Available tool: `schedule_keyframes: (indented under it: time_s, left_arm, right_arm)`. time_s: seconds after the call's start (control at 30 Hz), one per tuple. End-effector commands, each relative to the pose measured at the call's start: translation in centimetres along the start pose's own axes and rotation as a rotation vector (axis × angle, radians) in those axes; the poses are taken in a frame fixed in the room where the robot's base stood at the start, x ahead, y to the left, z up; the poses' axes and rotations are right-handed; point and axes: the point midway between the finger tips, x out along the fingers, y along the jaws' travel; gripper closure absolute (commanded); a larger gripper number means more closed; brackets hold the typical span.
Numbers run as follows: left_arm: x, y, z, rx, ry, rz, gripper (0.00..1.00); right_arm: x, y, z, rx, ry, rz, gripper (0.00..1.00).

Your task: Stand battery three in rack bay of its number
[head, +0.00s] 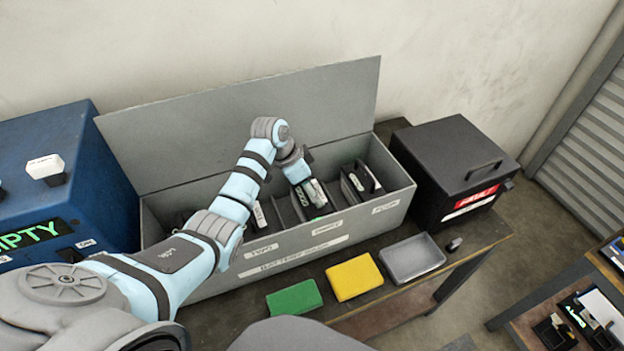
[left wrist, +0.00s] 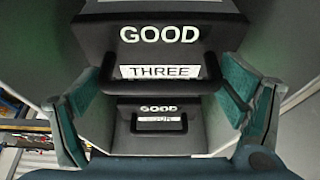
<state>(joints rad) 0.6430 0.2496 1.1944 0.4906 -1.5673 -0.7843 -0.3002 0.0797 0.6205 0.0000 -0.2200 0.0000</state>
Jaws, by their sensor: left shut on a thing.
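Battery three (left wrist: 160,35) is a dark block marked GOOD and THREE, with a black handle. My left gripper (left wrist: 163,105) is shut on it, its teal fingers on either side in the left wrist view. In the head view my left gripper (head: 298,170) reaches down into the open grey battery rack (head: 318,243), at the bay labelled THREE. The battery's lower end is hidden there, so I cannot tell whether it touches the bay floor. Battery four (left wrist: 155,120), marked GOOD, shows beyond it. My right gripper is out of view.
Other batteries stand in neighbouring bays, one on the left (head: 259,214) and one on the right (head: 357,181). A black fault box (head: 455,165) stands right of the rack.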

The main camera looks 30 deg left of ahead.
Motion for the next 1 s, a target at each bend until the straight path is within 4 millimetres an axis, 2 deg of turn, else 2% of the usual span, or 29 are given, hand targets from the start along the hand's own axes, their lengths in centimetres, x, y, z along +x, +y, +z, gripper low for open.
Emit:
schedule_keyframes:
  time_s: [0.03,0.33,0.37,0.43,0.83,1.0]
  left_arm:
    - [1.2,0.0,0.5,0.0,0.002,-0.001,0.72]
    - [0.9,0.0,0.4,0.0,0.001,-0.001,0.72]
    - [1.1,0.1,0.6,-0.002,-0.004,0.003,0.09]
    - [1.1,0.1,0.6,-0.001,-0.004,0.003,0.0]
    - [0.8,0.1,0.5,-0.002,-0.003,0.002,0.0]
    - [-1.7,0.0,0.5,0.0,-0.003,0.0,0.0]
  right_arm:
    - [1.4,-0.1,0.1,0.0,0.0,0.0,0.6]
    - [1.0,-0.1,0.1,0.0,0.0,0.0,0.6]
    - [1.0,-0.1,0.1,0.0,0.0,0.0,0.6]
    - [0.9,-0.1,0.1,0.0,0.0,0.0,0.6]
    - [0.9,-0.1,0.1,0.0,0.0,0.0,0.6]
    - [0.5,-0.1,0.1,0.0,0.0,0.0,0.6]
